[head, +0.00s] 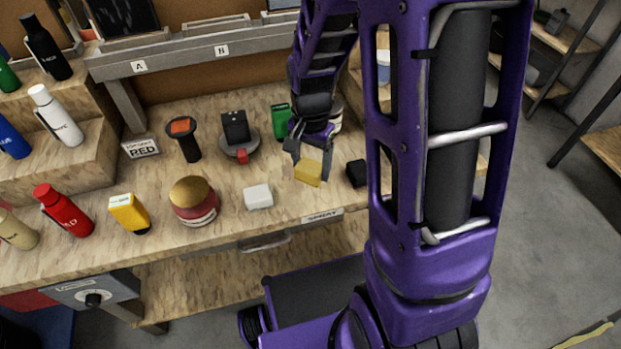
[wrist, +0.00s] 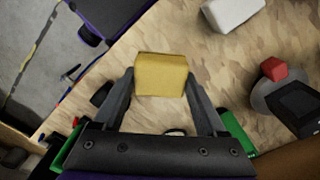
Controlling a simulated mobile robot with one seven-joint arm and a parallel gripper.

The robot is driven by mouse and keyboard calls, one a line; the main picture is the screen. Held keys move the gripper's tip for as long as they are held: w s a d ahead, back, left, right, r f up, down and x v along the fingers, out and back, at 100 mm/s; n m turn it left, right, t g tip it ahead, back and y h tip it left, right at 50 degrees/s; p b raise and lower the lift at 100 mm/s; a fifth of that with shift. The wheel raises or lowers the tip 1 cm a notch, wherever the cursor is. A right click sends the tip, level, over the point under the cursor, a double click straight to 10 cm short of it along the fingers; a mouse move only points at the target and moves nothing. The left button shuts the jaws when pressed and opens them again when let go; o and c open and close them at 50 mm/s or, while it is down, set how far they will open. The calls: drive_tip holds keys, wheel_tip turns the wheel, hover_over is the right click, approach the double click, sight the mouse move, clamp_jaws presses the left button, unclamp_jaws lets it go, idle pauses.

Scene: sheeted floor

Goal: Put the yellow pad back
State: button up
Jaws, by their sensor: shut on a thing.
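The yellow pad (head: 309,172) is a small block at the right part of the wooden workbench. It also shows in the wrist view (wrist: 161,75), between the fingertips. My gripper (head: 312,166) is shut on the pad, with one finger on each side of it; it also shows in the wrist view (wrist: 161,88). I cannot tell whether the pad touches the bench top. A white pad (head: 258,197) lies on the bench to the left of it, and a black pad (head: 357,173) lies to its right.
A green box (head: 281,121) stands behind my gripper. A dark device on a round grey base (head: 238,140) and a burger-like object (head: 193,201) stand to the left. Bare wood lies around the white pad.

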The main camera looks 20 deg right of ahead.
sight(311, 189)
drive_tip(key=shift+f, duration=2.4)
drive_tip(key=shift+f+b, duration=0.2)
drive_tip(key=shift+b, duration=0.15)
drive_tip(key=o, duration=1.1)
drive_tip(key=shift+r, duration=0.1)
wheel_tip(311, 189, up, 12)
drive_tip(key=shift+r+p, duration=0.1)
drive_tip(key=shift+p, duration=0.5)
